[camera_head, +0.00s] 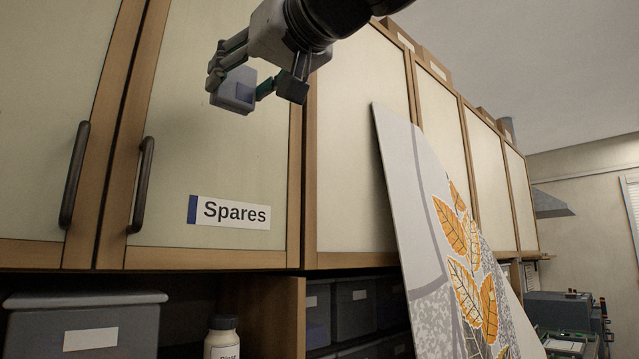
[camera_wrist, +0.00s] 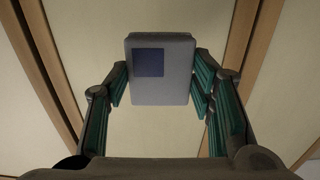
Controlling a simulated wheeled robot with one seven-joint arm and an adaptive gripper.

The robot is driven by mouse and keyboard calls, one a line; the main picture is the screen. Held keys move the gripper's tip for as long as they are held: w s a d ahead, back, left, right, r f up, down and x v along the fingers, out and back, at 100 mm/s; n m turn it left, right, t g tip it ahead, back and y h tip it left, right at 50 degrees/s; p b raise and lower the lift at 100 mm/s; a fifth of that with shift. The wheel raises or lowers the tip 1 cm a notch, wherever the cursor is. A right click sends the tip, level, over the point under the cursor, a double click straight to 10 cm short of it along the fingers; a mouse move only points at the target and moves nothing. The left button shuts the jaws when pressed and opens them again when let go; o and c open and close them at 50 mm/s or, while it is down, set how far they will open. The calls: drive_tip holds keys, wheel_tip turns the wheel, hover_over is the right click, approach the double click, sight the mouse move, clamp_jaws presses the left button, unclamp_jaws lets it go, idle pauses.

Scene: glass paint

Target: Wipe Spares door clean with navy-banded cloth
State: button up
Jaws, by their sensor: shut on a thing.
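The Spares door (camera_head: 190,140) is a pale cabinet panel in a wooden frame, with a dark vertical handle (camera_head: 141,185) at its left and a "Spares" label (camera_head: 230,213) low down. My gripper (camera_head: 255,88) is in front of the door's upper right part and is shut on a folded grey cloth (camera_head: 232,90) with a navy patch. In the wrist view the cloth (camera_wrist: 181,68) sits between the green-padded fingers, with the pale panel behind it. I cannot tell whether the cloth touches the door. No clear marks show on the door; part of it is hidden by my gripper.
Another door (camera_head: 50,110) with its own handle (camera_head: 74,175) adjoins at the left. A tall leaf-patterned panel (camera_head: 440,220) leans at the right. Below are a lidded grey box (camera_head: 85,325), a white bottle (camera_head: 222,338) and dark bins (camera_head: 352,308).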

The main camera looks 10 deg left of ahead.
drive_tip(key=shift+s+d, duration=0.2)
drive_tip(key=shift+b+v, duration=0.7)
drive_tip(key=shift+v, duration=0.7)
